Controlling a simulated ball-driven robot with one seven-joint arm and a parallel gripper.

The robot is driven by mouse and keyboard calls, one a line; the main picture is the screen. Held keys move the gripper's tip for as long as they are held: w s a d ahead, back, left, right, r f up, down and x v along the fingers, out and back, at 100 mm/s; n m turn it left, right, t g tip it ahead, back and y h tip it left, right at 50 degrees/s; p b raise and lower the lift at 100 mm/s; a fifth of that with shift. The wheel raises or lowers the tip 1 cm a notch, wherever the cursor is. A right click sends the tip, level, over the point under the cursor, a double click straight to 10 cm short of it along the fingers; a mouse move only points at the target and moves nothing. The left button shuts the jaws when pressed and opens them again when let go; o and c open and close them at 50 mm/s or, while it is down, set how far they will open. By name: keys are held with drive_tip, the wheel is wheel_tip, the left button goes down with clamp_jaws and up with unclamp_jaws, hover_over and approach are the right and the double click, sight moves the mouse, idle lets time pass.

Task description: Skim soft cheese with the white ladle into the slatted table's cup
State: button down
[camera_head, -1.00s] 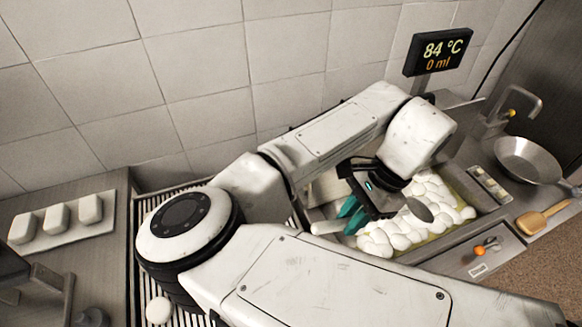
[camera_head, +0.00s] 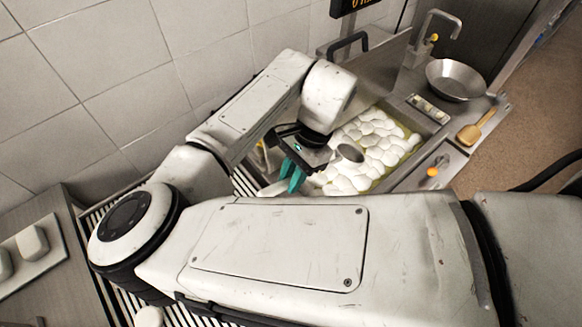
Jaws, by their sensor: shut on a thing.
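My gripper (camera_head: 292,177), with teal fingers, is shut at the left end of the vat, over or near the curds. A short white handle (camera_head: 272,188) shows at its fingers; I take it as the white ladle's, though most of it is hidden. A grey round piece (camera_head: 350,153) shows beside the gripper; I cannot tell whether it is the ladle's bowl. White soft cheese lumps (camera_head: 378,140) fill the vat (camera_head: 415,160) in yellowish liquid. The slatted table (camera_head: 100,220) lies to the left, mostly behind my arm. I cannot make out its cup.
A steel pan (camera_head: 456,80), a tap (camera_head: 437,22) and a wooden paddle (camera_head: 477,127) are on the right counter. A raised steel lid (camera_head: 375,70) stands behind the vat. White blocks sit on a tray (camera_head: 45,270) at left. My arm crosses the foreground.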

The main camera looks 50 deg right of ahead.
drive_tip(key=shift+f, duration=3.85)
drive_tip(key=shift+f+b, duration=1.2)
wheel_tip(320, 180, up, 3)
drive_tip(key=p, duration=0.2)
drive_tip(key=shift+p, duration=0.35)
drive_tip(key=shift+r+g+h, duration=0.15)
drive_tip(key=shift+r+h, duration=0.4)
drive_tip(key=shift+r, duration=2.55)
drive_tip(key=shift+r+g+h, duration=0.15)
drive_tip(key=shift+r+h, duration=0.4)
drive_tip(key=shift+r, duration=2.5)
